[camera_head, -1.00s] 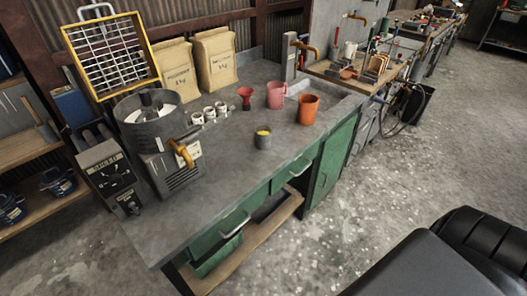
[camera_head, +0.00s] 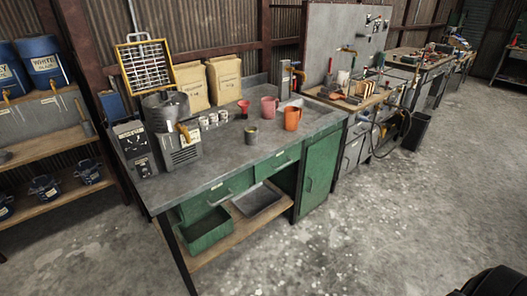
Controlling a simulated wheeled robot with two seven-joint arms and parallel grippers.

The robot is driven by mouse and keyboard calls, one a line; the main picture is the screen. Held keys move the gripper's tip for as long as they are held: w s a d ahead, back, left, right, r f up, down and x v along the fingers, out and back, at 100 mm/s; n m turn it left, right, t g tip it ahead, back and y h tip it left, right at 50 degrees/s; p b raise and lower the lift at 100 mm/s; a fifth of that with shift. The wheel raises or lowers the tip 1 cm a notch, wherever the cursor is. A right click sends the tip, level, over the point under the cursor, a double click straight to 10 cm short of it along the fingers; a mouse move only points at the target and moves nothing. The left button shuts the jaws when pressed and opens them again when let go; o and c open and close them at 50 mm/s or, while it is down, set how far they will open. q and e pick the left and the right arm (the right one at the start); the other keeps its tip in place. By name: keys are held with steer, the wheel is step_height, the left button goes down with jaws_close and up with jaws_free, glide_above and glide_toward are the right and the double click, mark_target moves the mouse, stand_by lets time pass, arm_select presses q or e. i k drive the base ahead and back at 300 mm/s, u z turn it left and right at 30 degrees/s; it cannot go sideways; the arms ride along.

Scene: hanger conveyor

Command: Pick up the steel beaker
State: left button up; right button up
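A small grey metal beaker (camera_head: 251,134) stands upright near the front edge of the grey workbench (camera_head: 215,170), with something yellowish at its top. It looks like the steel beaker. An orange mug (camera_head: 293,118) and a pink mug (camera_head: 269,107) stand to its right and behind it. A small red cup (camera_head: 244,107) stands behind it. Neither of my grippers is in view, and nothing touches the beaker.
A grey machine with a round drum (camera_head: 167,112) stands on the bench's left, with two paper bags (camera_head: 224,78) behind. A sink and a wooden tool board (camera_head: 345,98) lie right. Open concrete floor (camera_head: 330,235) fills the front.

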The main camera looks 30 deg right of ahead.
mark_target(251, 136)
steer(key=z, duration=0.9)
steer(key=i, duration=0.6)
steer(key=z, duration=0.15)
